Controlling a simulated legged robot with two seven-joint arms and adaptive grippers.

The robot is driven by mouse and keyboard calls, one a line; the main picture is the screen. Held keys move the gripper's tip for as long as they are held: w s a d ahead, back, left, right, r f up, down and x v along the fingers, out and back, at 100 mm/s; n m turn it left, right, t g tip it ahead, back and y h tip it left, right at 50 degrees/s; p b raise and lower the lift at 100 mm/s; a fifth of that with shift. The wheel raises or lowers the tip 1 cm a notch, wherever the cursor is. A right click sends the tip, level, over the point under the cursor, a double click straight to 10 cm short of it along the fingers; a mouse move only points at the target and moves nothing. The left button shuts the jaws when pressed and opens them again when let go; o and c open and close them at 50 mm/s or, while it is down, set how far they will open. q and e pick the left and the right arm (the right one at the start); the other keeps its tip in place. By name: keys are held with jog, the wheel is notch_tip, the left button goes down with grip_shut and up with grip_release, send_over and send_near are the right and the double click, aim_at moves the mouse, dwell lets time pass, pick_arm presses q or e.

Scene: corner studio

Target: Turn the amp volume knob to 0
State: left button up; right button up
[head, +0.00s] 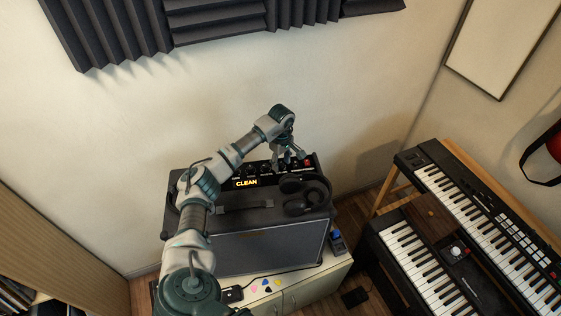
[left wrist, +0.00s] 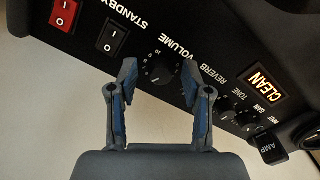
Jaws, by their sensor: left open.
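The amp (head: 270,250) stands on a cabinet against the wall, its dark control panel on the top rear. In the left wrist view the black volume knob (left wrist: 161,73) sits under the label VOLUME, between the standby switch and the reverb knob (left wrist: 207,92). My left gripper (head: 289,158) is over the panel's right part. In the left wrist view the left gripper (left wrist: 158,78) is open, its two blue-padded fingers on either side of the volume knob, with gaps visible. Whether they touch the panel I cannot tell. The right gripper is not in view.
Black headphones (head: 305,194) lie on the amp's top right. A red power switch (left wrist: 64,14) and the standby switch (left wrist: 113,37) are near the knob. Keyboards (head: 480,215) stand at the right. Picks and a small dark device lie on the cabinet front.

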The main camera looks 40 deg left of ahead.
pick_arm(q)
grip_shut()
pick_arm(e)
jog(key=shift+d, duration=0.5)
pick_arm(q)
jog(key=shift+a+r, duration=0.1)
